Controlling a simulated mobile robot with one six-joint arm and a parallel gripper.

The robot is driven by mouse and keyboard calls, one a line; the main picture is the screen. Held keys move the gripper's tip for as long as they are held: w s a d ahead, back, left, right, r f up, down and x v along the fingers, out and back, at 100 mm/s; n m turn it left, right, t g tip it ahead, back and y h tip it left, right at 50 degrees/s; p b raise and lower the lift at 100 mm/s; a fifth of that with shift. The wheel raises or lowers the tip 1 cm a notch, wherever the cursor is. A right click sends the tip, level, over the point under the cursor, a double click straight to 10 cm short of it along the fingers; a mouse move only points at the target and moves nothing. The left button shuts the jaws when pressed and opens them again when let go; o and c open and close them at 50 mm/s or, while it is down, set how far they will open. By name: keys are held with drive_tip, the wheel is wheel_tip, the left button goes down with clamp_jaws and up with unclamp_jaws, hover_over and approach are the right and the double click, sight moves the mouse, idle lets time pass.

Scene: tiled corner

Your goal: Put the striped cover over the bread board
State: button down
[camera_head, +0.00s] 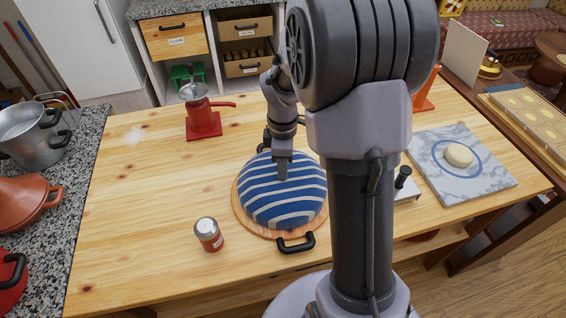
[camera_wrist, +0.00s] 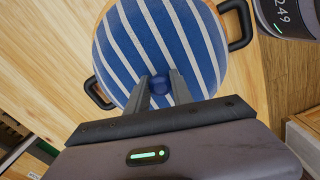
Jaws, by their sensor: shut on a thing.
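The striped cover (camera_head: 262,195) is a blue dome with white stripes. It sits over the round wooden bread board (camera_head: 240,214), whose rim and black handle (camera_head: 296,243) show around it. In the wrist view the striped cover (camera_wrist: 130,40) fills the top middle, with the board's dark handles on both sides. My gripper (camera_head: 283,176) is at the top of the cover. In the wrist view its fingers (camera_wrist: 160,86) are shut on the cover's small blue knob.
A red mill (camera_head: 203,118) stands behind to the left, and a red shaker (camera_head: 209,235) stands front left. A marble slab (camera_head: 480,186) with a dough ball (camera_head: 459,155) lies to the right. The table's left part is clear.

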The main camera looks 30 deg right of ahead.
drive_tip(key=shift+c, duration=2.4)
unclamp_jaws()
drive_tip(key=shift+r, duration=0.15)
wheel_tip(320, 180, up, 7)
drive_tip(key=p, duration=0.7)
